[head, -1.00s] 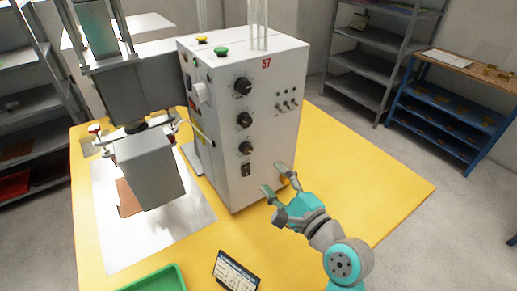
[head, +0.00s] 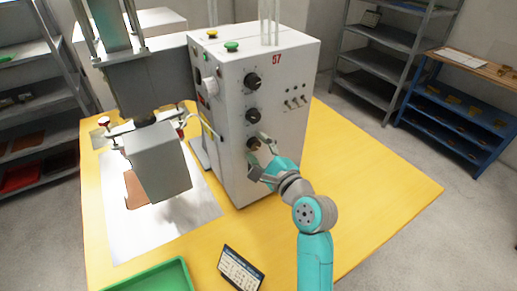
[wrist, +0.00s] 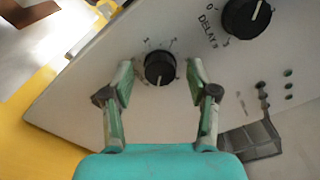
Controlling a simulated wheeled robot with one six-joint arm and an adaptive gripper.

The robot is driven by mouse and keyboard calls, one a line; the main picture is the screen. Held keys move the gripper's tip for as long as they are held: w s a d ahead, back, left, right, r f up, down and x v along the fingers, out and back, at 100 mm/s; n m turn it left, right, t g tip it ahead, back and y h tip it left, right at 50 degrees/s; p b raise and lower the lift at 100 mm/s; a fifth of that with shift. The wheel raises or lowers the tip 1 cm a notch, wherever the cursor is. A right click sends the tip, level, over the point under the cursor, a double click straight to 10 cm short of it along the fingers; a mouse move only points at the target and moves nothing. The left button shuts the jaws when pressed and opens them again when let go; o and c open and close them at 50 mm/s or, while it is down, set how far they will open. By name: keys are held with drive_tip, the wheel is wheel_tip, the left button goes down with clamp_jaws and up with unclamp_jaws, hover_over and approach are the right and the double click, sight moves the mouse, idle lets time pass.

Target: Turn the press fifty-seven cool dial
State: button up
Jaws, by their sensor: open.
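The press control cabinet (head: 285,60), white and marked 57 in red, stands on the yellow table. Its front has a column of three black dials: a top dial (head: 252,82), a middle dial (head: 253,115) and a lowest dial (head: 252,143). My gripper (head: 259,149) is at the lowest dial, fingers open. In the wrist view a small black dial (wrist: 160,68) with a white pointer line sits between the spread fingertips (wrist: 160,75), with a gap on both sides. A larger dial (wrist: 247,14) beside it is labelled DELAY s. I cannot read a cool label.
Toggle switches (head: 296,102) are right of the dials. The grey press head (head: 160,165) stands left over a pale sheet (head: 190,220). A green tray (head: 155,278) and a tablet (head: 241,268) lie at the front. The table's right side (head: 370,185) is clear.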

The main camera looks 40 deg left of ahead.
clamp_jaws()
drive_tip(key=shift+n, duration=0.3)
drive_tip(key=n, duration=0.4)
drive_tip(key=shift+n, duration=0.3)
drive_tip(key=n, duration=1.1)
drive_tip(key=shift+f, duration=0.1)
drive_tip(key=n, duration=0.4)
drive_tip(key=shift+n, duration=0.7)
